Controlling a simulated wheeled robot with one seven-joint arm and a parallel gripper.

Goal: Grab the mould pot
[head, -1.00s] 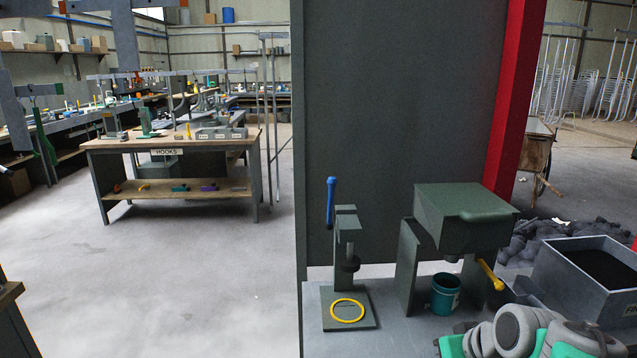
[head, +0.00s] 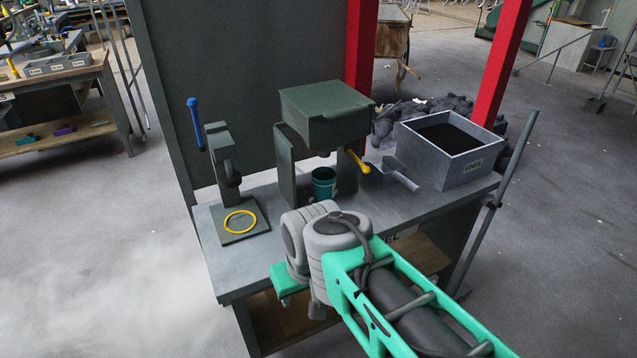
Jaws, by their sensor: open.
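The mould pot seems to be the small teal pot (head: 323,184) on the grey bench. It stands upright beneath the dark green hopper (head: 325,112), beside the hopper's side plate. Its lower part is clear, and a pale mark shows near its right side. My arm, with grey joints and green links, reaches in from the lower right over the bench's front edge. The fingers of my gripper cannot be made out; the arm's own links and joints cover that area. Nothing is seen touching the pot.
Left of the pot stands a press with a blue handle (head: 195,113) and a yellow ring (head: 239,222) on its base. A yellow lever (head: 358,161), a grey scoop (head: 396,174) and a grey bin (head: 447,155) of dark material are to the right.

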